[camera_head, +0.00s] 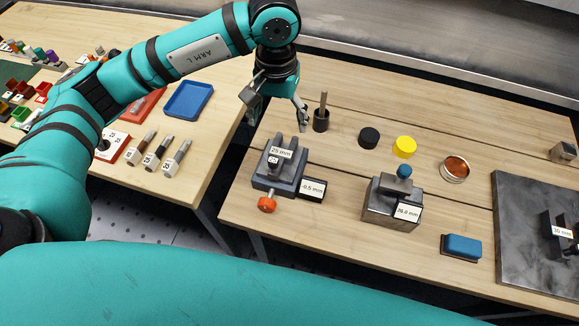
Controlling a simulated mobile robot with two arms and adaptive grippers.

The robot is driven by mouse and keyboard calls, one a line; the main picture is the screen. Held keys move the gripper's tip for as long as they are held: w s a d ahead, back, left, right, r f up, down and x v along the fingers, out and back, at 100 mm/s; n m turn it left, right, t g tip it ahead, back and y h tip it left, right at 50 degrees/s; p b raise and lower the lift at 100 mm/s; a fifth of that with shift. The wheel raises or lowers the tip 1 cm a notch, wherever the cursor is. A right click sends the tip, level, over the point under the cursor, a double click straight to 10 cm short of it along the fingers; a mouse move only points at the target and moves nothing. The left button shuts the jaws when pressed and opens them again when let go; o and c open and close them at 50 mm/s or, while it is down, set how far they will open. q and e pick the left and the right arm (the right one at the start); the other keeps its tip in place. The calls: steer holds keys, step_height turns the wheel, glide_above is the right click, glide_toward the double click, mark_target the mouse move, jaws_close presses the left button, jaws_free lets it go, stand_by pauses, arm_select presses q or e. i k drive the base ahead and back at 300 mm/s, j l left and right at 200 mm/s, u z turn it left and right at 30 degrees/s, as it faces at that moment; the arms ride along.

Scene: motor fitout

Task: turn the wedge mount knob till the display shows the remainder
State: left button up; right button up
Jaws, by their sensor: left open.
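A dark grey mount (264,184) stands on the wooden bench, with a block labelled 25 mm seated in it. An orange knob (267,204) sticks out at its front. A small display (313,188) beside it reads about -0.5 mm. A second grey device (381,209) to the right has a blue knob (404,171) on top and a display (408,212) that reads about 26.0 mm. My left gripper (277,121) is open and empty, behind and above the mount, apart from the orange knob. My right gripper is not in view.
A dark cup with a rod (321,121) stands close to the left gripper. Black (369,138) and yellow (404,147) discs, a copper-coloured dish (454,169) and a blue block (461,246) lie further right. A gap separates this bench from the left table.

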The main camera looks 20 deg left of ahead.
mark_target(267, 204)
steer(key=u, duration=0.75)
